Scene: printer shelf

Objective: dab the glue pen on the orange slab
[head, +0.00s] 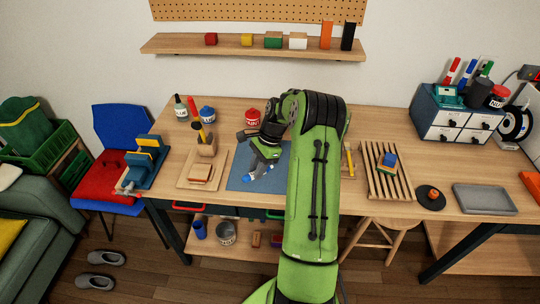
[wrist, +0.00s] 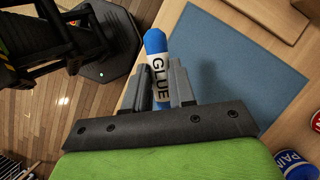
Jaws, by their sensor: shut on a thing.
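The glue pen (wrist: 156,60), white with a blue end and the word GLUE, stands between the fingers of my gripper (wrist: 163,88) in the wrist view. My gripper is shut on it. In the head view my gripper (head: 257,168) holds the glue pen (head: 248,176) low over the blue mat (head: 240,156), its blue end pointing down and left. I cannot tell whether the pen touches the mat. An upright orange slab-like block (head: 326,35) stands on the wall shelf, far from the pen. No orange slab shows clearly beneath the pen; my arm hides part of the mat.
A wooden board (head: 221,181) with a small stacked piece lies left of the mat. Paint pots (head: 207,114) and a red-lidded pot (head: 253,117) stand behind. A slatted rack (head: 402,188), a grey tray (head: 484,198) and a drawer unit (head: 455,124) are on the right.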

